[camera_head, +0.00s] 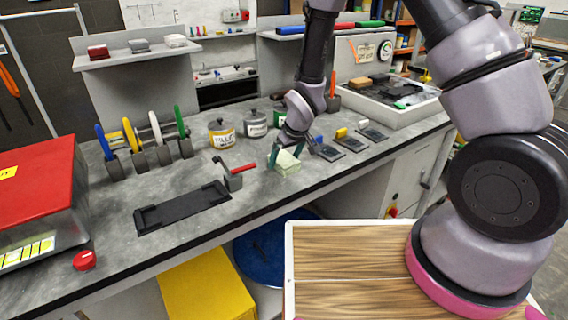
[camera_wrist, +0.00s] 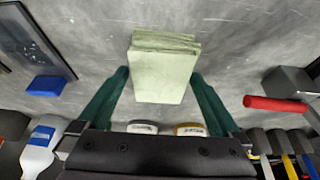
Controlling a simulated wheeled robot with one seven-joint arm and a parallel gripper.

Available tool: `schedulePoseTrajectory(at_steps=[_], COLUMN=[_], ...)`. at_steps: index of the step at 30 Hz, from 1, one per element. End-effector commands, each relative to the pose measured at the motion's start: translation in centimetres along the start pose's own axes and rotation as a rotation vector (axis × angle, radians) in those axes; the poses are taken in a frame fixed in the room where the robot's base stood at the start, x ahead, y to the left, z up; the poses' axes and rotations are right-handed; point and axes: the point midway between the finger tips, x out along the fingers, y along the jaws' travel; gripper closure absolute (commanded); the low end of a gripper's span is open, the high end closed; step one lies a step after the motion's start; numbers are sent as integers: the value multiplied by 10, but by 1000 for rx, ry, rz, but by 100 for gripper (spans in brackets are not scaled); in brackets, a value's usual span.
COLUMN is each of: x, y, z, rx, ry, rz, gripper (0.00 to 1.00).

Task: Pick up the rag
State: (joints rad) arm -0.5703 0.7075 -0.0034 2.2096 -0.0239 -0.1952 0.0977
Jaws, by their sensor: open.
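The rag (camera_head: 287,163) is a pale green folded stack on the grey workbench, near its front edge. It also shows in the wrist view (camera_wrist: 163,72), at the upper middle, between the two green fingers. My gripper (camera_head: 289,155) is low at the bench with its fingers spread on either side of the rag. In the wrist view my gripper (camera_wrist: 163,82) is open, with a narrow gap visible between the right finger and the rag. Whether the left finger touches the rag I cannot tell.
A red-handled tool in a grey holder (camera_head: 233,180) stands left of the rag. A blue block (camera_head: 318,139) and dark plates (camera_head: 326,152) lie to the right. Labelled tins (camera_head: 221,134) stand behind. A black tray (camera_head: 182,207) lies further left. Bare bench surrounds the rag's front.

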Motion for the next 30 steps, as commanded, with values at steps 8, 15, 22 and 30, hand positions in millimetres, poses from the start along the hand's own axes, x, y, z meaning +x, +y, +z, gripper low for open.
schedulePoseTrajectory(at_steps=[8, 15, 22, 30], x=[1, 2, 5, 5], y=[0, 0, 0, 0], z=[0, 1, 2, 2], rx=[0, 0, 1, 0], ry=[0, -1, -1, -1], rz=[0, 0, 0, 0], gripper=[0, 0, 0, 4])
